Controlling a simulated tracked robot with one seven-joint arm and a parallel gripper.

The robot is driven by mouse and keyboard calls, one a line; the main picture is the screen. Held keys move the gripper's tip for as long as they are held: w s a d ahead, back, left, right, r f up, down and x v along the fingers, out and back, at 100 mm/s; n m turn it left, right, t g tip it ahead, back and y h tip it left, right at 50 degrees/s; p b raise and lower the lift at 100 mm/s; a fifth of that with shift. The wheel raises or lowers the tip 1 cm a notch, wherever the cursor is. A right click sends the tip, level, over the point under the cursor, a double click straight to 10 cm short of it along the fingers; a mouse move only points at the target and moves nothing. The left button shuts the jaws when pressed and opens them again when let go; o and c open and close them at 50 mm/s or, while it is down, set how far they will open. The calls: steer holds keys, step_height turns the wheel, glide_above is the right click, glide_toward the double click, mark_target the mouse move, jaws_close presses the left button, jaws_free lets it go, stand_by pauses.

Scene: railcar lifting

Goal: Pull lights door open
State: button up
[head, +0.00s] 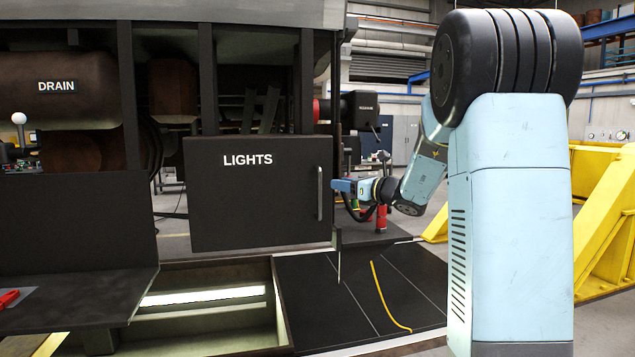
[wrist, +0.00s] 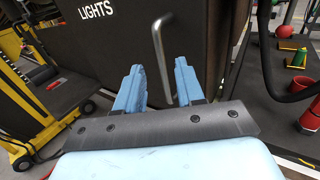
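The lights door (head: 255,205) is a dark flat panel with white "LIGHTS" lettering on the railcar's side, and it looks shut. Its grey upright bar handle (head: 320,193) is near the door's right edge. My gripper (head: 341,186) is just right of the handle in the head view. In the wrist view the lights door (wrist: 110,45) fills the upper middle. There my gripper's two blue fingers (wrist: 158,66) are apart, with the handle (wrist: 161,50) showing between them. I see no finger pressed on the handle, and the exact depth between them is hard to tell.
A dark floor plate (head: 370,295) with a yellow line lies below my gripper, beside an open lit pit (head: 205,300). A dark shelf (head: 75,290) juts out at left. A yellow frame (head: 605,215) stands at right. Red and green items (wrist: 300,58) show at the wrist view's right.

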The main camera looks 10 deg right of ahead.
mark_target(320, 180)
steer(key=x, duration=0.9)
steer(key=shift+w+a, duration=0.2)
jaws_close()
